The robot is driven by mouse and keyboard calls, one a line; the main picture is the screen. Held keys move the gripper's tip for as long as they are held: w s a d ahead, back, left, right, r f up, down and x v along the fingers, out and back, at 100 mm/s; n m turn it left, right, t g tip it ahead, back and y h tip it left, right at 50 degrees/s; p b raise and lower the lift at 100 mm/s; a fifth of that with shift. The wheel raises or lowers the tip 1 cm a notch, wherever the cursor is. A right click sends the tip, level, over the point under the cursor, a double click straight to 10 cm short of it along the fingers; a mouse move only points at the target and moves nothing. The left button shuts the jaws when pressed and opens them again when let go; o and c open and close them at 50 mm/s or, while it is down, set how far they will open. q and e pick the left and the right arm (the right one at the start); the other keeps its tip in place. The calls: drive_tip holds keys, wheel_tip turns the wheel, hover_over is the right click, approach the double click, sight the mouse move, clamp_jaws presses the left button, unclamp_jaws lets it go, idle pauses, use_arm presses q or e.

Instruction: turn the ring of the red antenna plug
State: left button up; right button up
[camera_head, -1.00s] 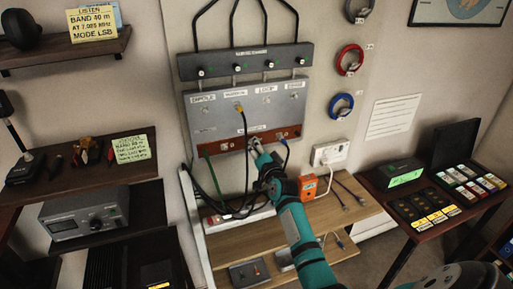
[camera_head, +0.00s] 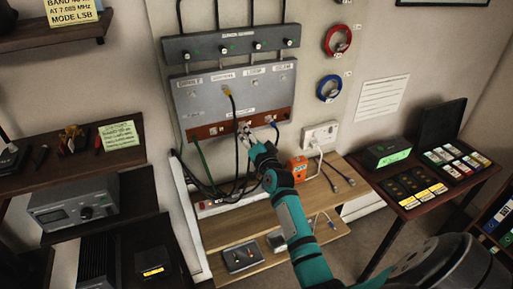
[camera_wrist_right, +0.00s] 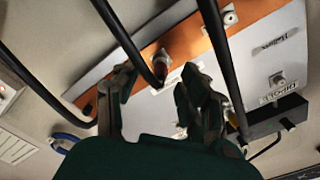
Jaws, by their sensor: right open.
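A plug with a red ring (camera_wrist_right: 161,70) sits at the copper-coloured strip in the right wrist view, with a black cable running to it. My right gripper (camera_wrist_right: 158,84) is open, with one finger on each side of the plug. I cannot tell whether either finger touches the ring. In the head view my right gripper (camera_head: 244,130) is at the copper strip (camera_head: 206,131) along the bottom of the grey antenna panel (camera_head: 205,100), and it hides the red plug there. My left gripper is not in view.
A black cable with a yellow plug (camera_head: 227,93) hangs close to my right gripper. A blue plug (camera_head: 274,123) is right of it and a green cable (camera_head: 203,153) left. An orange box (camera_head: 297,169) and white outlet (camera_head: 320,133) stand to the right. A wooden shelf (camera_head: 235,225) lies below.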

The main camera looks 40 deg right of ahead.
drive_tip(key=v, duration=0.9)
drive_tip(key=shift+w, duration=0.1)
